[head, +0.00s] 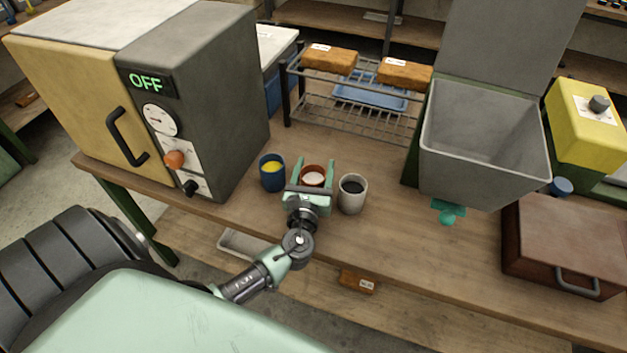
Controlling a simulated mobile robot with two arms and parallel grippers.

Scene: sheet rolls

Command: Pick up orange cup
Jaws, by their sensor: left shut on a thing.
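The orange cup (313,170) is reddish-orange with pale contents and sits near the middle of the wooden workbench. My left gripper (313,177) is shut on it, with one green finger on each side of the cup. The gripper's palm hides the cup's near lower side, so I cannot tell whether its base touches the bench. A dark blue cup with yellow contents (272,176) stands just left of the gripper. A grey cup with dark contents (351,195) stands just right of it. My right gripper is not in view.
An oven-like machine reading OFF (190,100) stands at the left. A wire rack (350,122) with brown blocks is behind the cups. A grey hopper (482,150) and a brown case (568,240) are at the right.

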